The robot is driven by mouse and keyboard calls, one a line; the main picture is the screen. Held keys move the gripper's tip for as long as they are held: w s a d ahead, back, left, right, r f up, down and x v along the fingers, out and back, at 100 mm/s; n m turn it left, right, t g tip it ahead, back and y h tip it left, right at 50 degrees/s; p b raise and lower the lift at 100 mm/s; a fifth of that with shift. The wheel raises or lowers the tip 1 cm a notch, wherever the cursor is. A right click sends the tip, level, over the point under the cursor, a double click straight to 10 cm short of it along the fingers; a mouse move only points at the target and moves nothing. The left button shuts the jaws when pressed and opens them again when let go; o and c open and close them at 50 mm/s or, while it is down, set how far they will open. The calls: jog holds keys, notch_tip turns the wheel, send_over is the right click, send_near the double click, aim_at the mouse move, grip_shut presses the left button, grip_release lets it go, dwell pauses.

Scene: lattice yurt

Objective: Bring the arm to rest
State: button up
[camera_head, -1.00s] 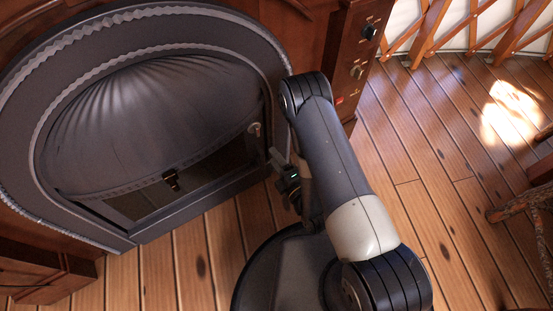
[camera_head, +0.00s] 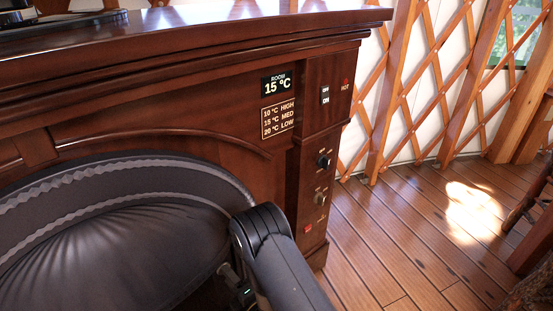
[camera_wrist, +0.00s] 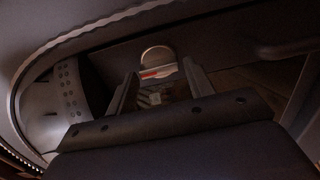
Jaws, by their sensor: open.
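My arm (camera_head: 280,262) rises at the bottom middle of the head view, in front of the dark arched stove front (camera_head: 120,195). Its lower part is cut off by the frame edge. In the wrist view my gripper (camera_wrist: 160,80) is open, its two fingers apart with nothing clearly held between them. A pale round piece with a reddish stripe (camera_wrist: 158,62) shows beyond the fingertips; I cannot tell what it is. The wrist view is dark, with the curved rim of the stove front at its upper left.
The wooden cabinet around the stove carries a display (camera_head: 278,84) reading ROOM 15 °C and a plate (camera_head: 277,117) listing 10 °C HIGH, 15 °C MED, 20 °C LOW. A switch (camera_head: 325,95) and knobs (camera_head: 323,160) are on its right panel.

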jog(key=shift+w+a, duration=0.45)
jog(key=shift+w, duration=0.05)
jog(key=shift+s+d, duration=0.1)
jog(key=p+v, duration=0.2)
jog(key=v, duration=0.8)
jog(key=b+x, duration=0.2)
jog(key=x, duration=0.8)
jog(key=shift+w+a, duration=0.2)
jog(key=shift+a, duration=0.05)
jog(key=shift+s+d+r+m+p, duration=0.1)
jog(key=shift+s+d+m+p, duration=0.3)
jog(key=shift+m+p, duration=2.2)
jog(key=shift+s+d+m+p, duration=0.35)
jog(key=shift+m+p, duration=1.3)
jog(key=shift+m, duration=1.8)
jog(key=shift+s+d+r+m+p, duration=0.1)
jog(key=shift+s+d+m+p, duration=0.3)
jog(key=shift+m+p, duration=2.2)
